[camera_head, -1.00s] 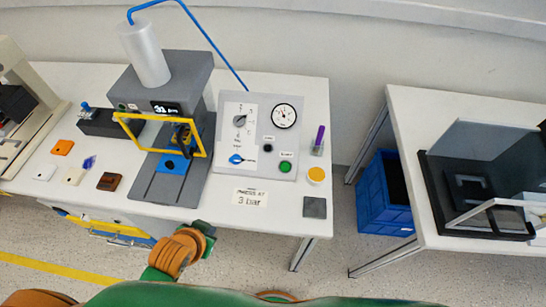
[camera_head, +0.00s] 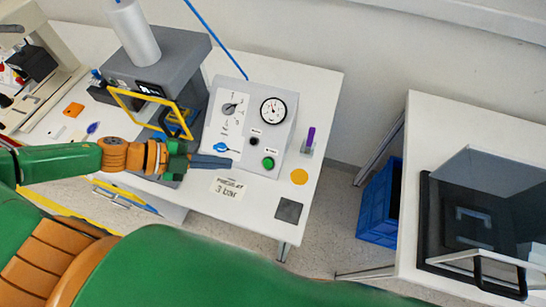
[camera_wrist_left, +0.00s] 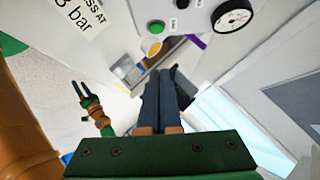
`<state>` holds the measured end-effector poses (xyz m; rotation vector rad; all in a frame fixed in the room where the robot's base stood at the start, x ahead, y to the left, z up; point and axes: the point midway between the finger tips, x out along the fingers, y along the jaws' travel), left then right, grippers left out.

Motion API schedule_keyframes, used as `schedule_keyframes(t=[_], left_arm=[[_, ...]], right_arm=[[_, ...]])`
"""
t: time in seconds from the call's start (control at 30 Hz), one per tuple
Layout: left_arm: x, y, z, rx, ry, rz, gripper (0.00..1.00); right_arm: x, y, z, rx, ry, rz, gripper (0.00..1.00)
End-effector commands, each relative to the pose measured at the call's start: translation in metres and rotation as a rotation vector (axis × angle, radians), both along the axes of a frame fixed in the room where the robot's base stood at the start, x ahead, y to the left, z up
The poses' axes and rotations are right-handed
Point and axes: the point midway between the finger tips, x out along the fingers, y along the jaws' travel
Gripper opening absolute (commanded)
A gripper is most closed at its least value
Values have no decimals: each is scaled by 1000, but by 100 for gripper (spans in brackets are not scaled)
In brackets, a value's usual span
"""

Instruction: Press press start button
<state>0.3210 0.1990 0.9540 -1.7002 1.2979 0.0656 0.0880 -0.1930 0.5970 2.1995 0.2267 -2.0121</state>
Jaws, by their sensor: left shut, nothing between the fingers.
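The green start button (camera_head: 268,163) sits on the lower right of the sloped grey control panel (camera_head: 240,161). It also shows near the top of the left wrist view (camera_wrist_left: 156,27). My left gripper (camera_head: 226,162) is shut and empty, its dark fingers over the panel's lower left edge. The fingertips are left of the button and apart from it in the picture. In the left wrist view the shut fingers (camera_wrist_left: 162,82) point up the picture, with the button above them. My right gripper (camera_wrist_left: 80,90) shows small at the left of that view, its two fingers apart.
The panel has a gauge (camera_head: 273,111), a black button (camera_head: 254,142), a grey knob (camera_head: 230,107) and a blue knob (camera_head: 222,148). The press (camera_head: 165,72) with its yellow guard (camera_head: 150,100) stands left. A purple marker (camera_head: 310,138) stands right.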

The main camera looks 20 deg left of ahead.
Motion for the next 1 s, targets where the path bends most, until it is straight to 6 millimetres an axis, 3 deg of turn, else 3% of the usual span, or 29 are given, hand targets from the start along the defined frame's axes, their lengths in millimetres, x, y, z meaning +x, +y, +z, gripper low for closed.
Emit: schedule_keyframes(t=[0.37, 0.5, 0.57, 0.87, 1.0], left_arm=[[0, -3, -2, -2, 2, -7, 0], [9, -18, -13, -6, -3, -7, 0], [16, -27, -15, -9, -5, -3, 0], [43, -74, -51, -5, 0, -6, 0], [58, -73, -76, -2, 2, -4, 0]], right_arm=[[0, 4, -2, 6, 1, 0, 50], [0, 4, -8, 6, 1, 0, 50], [0, 3, 0, 5, 1, -1, 50], [0, 2, 20, 3, 1, 0, 50], [0, 1, 7, 2, 1, 1, 50]])
